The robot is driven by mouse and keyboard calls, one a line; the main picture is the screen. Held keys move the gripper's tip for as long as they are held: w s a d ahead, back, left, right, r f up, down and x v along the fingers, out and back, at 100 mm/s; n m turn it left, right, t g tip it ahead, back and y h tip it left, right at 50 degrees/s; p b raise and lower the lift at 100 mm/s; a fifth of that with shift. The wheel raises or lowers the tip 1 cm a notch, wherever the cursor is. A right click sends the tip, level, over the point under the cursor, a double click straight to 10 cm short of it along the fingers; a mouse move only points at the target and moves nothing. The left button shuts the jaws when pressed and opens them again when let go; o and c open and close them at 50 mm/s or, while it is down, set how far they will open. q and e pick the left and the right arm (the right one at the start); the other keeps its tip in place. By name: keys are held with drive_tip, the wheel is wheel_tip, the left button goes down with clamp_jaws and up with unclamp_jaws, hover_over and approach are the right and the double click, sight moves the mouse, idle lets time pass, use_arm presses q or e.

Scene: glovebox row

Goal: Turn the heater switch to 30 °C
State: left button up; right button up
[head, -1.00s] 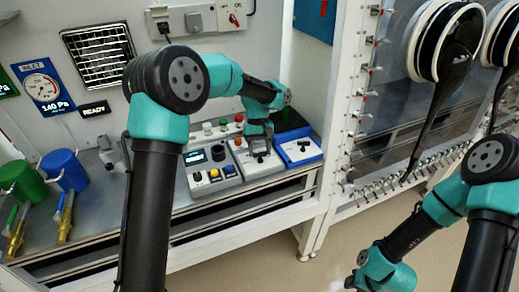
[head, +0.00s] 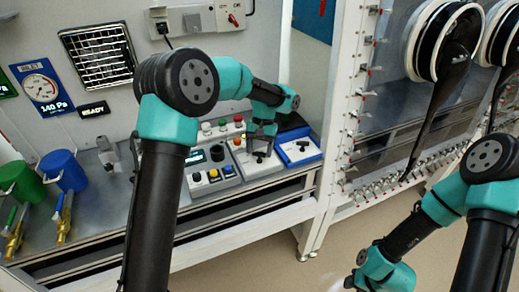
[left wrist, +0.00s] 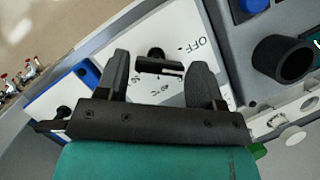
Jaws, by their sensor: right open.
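The heater switch (left wrist: 157,64) is a black knob with a bar-shaped grip on a white panel (left wrist: 185,28). "OFF" and temperature marks are printed around it, too small to read surely. In the head view the white box (head: 262,168) sits on the bench, its knob partly hidden by my left gripper (head: 261,148). In the left wrist view my left gripper (left wrist: 161,67) is open, one finger on each side of the knob, with gaps visible. My right gripper (head: 349,283) is low at the bottom edge, away from the bench, only partly seen.
A grey control box (head: 212,178) with a black round knob and coloured buttons stands left of the heater box. A blue-edged box (head: 300,149) stands close on its right. Blue (head: 65,172) and green (head: 33,183) containers stand far left. A white frame post (head: 340,110) rises to the right.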

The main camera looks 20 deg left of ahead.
use_arm(q)
drive_tip(key=shift+o, duration=1.3)
drive_tip(key=v, duration=1.7)
drive_tip(key=shift+w+r, duration=0.15)
